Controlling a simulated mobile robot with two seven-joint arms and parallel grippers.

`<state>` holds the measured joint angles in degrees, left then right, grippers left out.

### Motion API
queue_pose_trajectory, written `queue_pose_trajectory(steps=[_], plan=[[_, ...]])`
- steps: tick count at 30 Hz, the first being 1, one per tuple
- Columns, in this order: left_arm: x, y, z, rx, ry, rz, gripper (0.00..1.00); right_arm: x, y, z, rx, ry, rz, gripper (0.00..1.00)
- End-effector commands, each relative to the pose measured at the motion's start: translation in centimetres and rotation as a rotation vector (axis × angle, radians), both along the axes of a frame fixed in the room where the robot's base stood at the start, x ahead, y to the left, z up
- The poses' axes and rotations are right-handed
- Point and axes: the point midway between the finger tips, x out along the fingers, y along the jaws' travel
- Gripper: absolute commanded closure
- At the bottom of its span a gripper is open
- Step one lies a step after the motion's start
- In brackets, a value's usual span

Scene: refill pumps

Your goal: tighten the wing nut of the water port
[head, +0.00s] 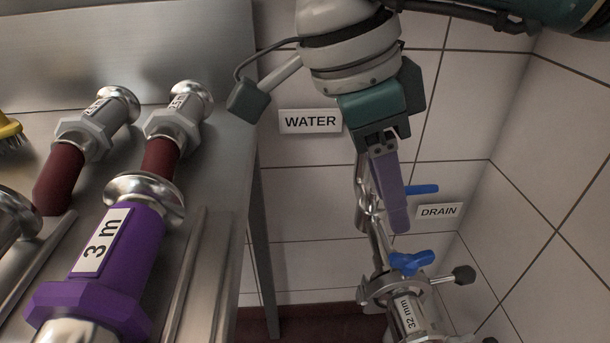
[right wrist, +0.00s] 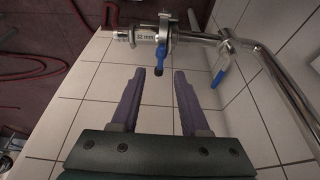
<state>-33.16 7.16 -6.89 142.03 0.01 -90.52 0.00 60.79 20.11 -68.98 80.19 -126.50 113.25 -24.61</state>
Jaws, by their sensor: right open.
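The clamp (head: 380,290) sits around the pipe joint at the lower right in the head view. A blue two-winged part, which looks like its wing nut (head: 410,262), is on it. A dark knob (head: 464,275) sticks out to the right. In the right wrist view the clamp (right wrist: 164,30) is at top centre, and the wing nut (right wrist: 160,55) appears edge-on, ahead of the fingertips. My right gripper (head: 398,222) points down above the clamp. Its purple fingers (right wrist: 158,75) are apart and empty, with the wing nut beyond them. My left gripper is out of view.
A fitting labelled 32 mm (head: 410,318) joins the clamp. A blue valve lever (head: 422,190) is behind my fingers. The WATER sign (head: 310,121) and DRAIN sign (head: 438,211) are on the tiled wall. A steel bench (head: 225,170) at left holds a purple 3 m hose end (head: 115,255).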

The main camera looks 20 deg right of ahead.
Motion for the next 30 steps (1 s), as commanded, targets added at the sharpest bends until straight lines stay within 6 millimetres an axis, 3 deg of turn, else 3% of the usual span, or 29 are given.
queue_pose_trajectory(steps=[5,15,21,30], plan=[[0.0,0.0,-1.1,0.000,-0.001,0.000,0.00,0.0,-1.4,-1.3,-0.045,0.001,-0.008,0.55],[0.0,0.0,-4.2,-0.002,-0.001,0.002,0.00,-0.7,-3.7,-7.3,-0.041,0.003,-0.009,0.55],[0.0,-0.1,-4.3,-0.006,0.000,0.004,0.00,-0.8,-4.5,-8.8,-0.041,0.001,-0.007,0.55],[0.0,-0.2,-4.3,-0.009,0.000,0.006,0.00,-0.8,-4.6,-9.0,-0.039,-0.001,-0.007,0.55]])
